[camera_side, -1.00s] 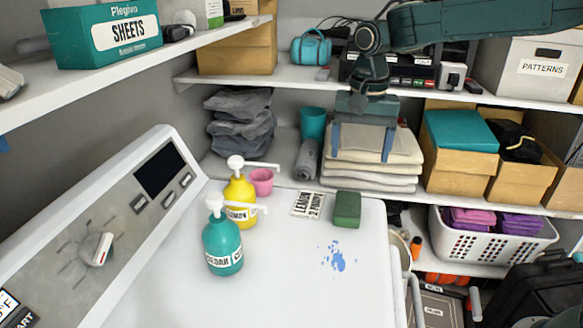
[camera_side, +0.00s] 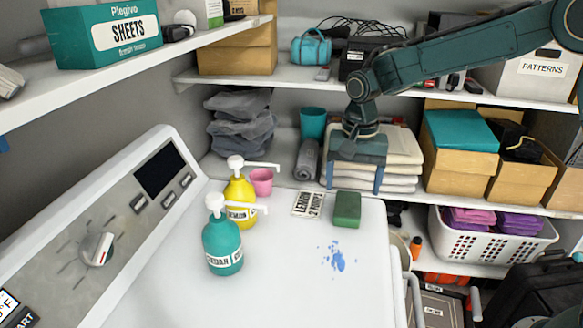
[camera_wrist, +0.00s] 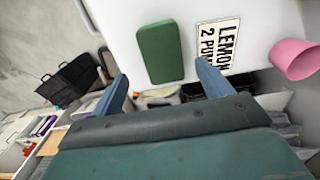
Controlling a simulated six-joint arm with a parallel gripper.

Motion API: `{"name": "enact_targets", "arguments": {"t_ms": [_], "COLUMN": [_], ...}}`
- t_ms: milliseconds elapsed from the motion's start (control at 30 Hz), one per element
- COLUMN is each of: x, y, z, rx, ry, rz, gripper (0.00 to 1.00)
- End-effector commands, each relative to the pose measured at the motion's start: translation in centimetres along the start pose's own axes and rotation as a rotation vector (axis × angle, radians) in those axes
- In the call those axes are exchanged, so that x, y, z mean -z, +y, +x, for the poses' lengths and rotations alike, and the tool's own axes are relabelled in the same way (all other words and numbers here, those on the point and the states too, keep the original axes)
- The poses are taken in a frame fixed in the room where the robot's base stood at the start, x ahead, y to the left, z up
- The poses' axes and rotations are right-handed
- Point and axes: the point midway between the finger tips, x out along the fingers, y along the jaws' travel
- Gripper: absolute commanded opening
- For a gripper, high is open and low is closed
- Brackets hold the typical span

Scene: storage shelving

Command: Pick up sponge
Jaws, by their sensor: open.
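The green sponge (camera_side: 347,209) lies on the white machine top near its back right edge. In the wrist view the sponge (camera_wrist: 161,52) is a green rounded block just beyond my fingertips, between their lines. My gripper (camera_side: 353,186) is open and empty, pointing down. In the side view its two blue fingers appear behind and above the sponge, in front of the folded towels. In the wrist view the fingers (camera_wrist: 162,75) are spread wide with nothing between them. They do not appear to touch the sponge.
A lemon label card (camera_side: 308,204) lies left of the sponge. A yellow pump bottle (camera_side: 240,203), a teal pump bottle (camera_side: 222,244) and a pink cup (camera_side: 262,181) stand further left. Blue spots (camera_side: 337,258) mark the machine top in front. Folded towels (camera_side: 405,160) are behind; a shelf overhangs.

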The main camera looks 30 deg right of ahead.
Motion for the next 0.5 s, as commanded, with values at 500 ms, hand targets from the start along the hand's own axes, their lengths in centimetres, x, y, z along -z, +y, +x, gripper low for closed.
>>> {"name": "enact_targets", "arguments": {"t_ms": [500], "x": [-0.1], "y": [-0.1], "z": [1.9], "rx": [-0.002], "ry": [-0.002], "rz": [-0.001], "gripper": [0.78]}}
